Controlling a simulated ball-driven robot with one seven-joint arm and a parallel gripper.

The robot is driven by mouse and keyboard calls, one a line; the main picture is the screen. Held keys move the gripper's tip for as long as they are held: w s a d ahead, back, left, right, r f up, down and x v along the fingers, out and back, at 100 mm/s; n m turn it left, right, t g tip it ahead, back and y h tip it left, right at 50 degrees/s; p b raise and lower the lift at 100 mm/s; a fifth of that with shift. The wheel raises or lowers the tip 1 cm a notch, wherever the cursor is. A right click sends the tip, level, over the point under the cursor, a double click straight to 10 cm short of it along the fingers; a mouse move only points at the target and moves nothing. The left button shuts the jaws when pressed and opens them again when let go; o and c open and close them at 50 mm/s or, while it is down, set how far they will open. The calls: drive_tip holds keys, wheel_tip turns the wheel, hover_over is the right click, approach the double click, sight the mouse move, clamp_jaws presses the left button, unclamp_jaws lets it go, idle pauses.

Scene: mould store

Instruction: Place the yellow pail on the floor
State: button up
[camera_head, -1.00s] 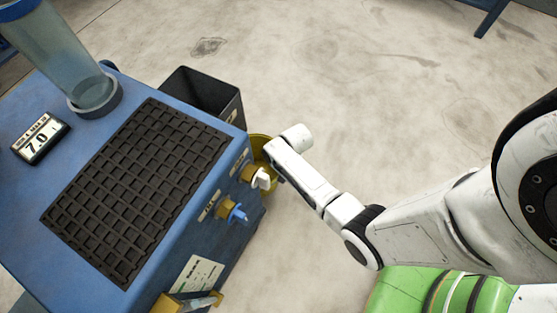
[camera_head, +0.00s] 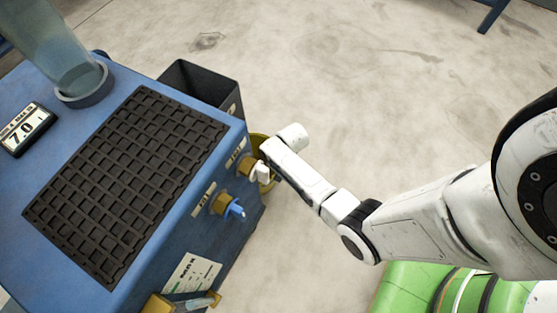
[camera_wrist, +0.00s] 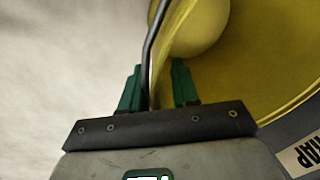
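The yellow pail (camera_head: 256,141) shows only in part in the head view, between the blue machine's right edge and my wrist. In the wrist view the pail (camera_wrist: 245,75) fills the upper right, its rounded inside and pale bottom facing the camera. My gripper (camera_wrist: 158,78) has its green fingers close together, one on each side of the pail's edge, with a thin black rod, apparently the handle, between them. It looks shut on the pail there. The pail's underside is hidden. The concrete floor (camera_head: 330,110) is bare behind my wrist.
The blue machine (camera_head: 215,140) stands at left with a black grid mat, a clear cylinder, a white tap (camera_head: 262,173) and a blue tap (camera_head: 235,210). A black bin (camera_head: 205,82) stands behind it. Open floor lies beyond; a blue leg (camera_head: 492,15) is at the top right.

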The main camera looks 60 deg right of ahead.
drive_tip(key=shift+o, duration=0.5)
drive_tip(key=shift+r+p, duration=0.35)
drive_tip(key=shift+r, duration=0.15)
drive_tip(key=p+v, duration=0.6)
drive_tip(key=v, duration=0.5)
drive_tip(key=shift+r, duration=0.15)
